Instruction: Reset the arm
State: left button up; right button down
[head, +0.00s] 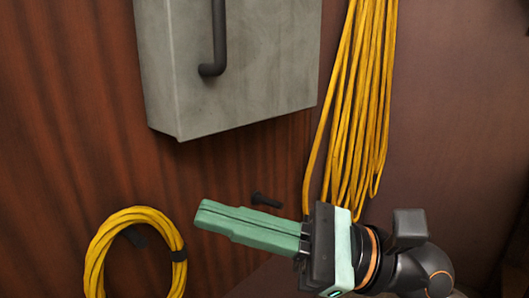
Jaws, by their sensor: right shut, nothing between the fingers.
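My right gripper (205,216) is at the lower middle of the head view, its green fingers pointing left. The fingers lie together with nothing between them. My right arm comes in from the lower right. The gripper is in front of the wooden wall, below the grey cabinet and to the right of the coiled yellow cable, apart from both in the picture. My left gripper is not in view.
A grey cabinet (250,75) with a dark handle (219,40) hangs on the brown wooden wall (70,120). A yellow cable bundle (360,100) hangs at right, behind my arm. A coiled yellow cable (98,245) hangs at lower left. A dark peg (266,201) sticks out near my fingers.

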jog(key=w+d+f+m+t+h, duration=0.2)
jog(key=d+f+m+t, duration=0.3)
jog(key=m, duration=0.7)
jog(key=w+d+f+m+t+h, duration=0.1)
jog(key=w+d+f+m+t, duration=0.15)
jog(key=m+t, duration=0.65)
jog(key=w+d+f+m+t+h, duration=0.25)
jog(key=d+f+m+t, duration=0.2)
jog(key=m, duration=0.95)
jog(key=d+f+m+h, duration=0.4)
jog(key=f+m+h, duration=0.4)
jog(key=f+m, duration=0.5)
jog(key=s+d+f+m+g+h, duration=0.25)
jog(key=f+m, duration=0.35)
jog(key=f, duration=0.4)
pick_arm(q)
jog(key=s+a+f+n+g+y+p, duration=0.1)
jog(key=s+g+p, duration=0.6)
jog(key=p, duration=1.5)
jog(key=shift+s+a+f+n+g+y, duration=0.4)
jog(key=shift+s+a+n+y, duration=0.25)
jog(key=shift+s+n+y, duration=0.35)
pick_arm(e)
jog(key=s+d+f+m+g+h, duration=0.1)
jog(key=s+d+m+g+h, duration=0.1)
jog(key=s+g, duration=0.5)
jog(key=s+h, duration=0.1)
jog(key=s, duration=0.1)
jog(key=shift+s+m, duration=0.4)
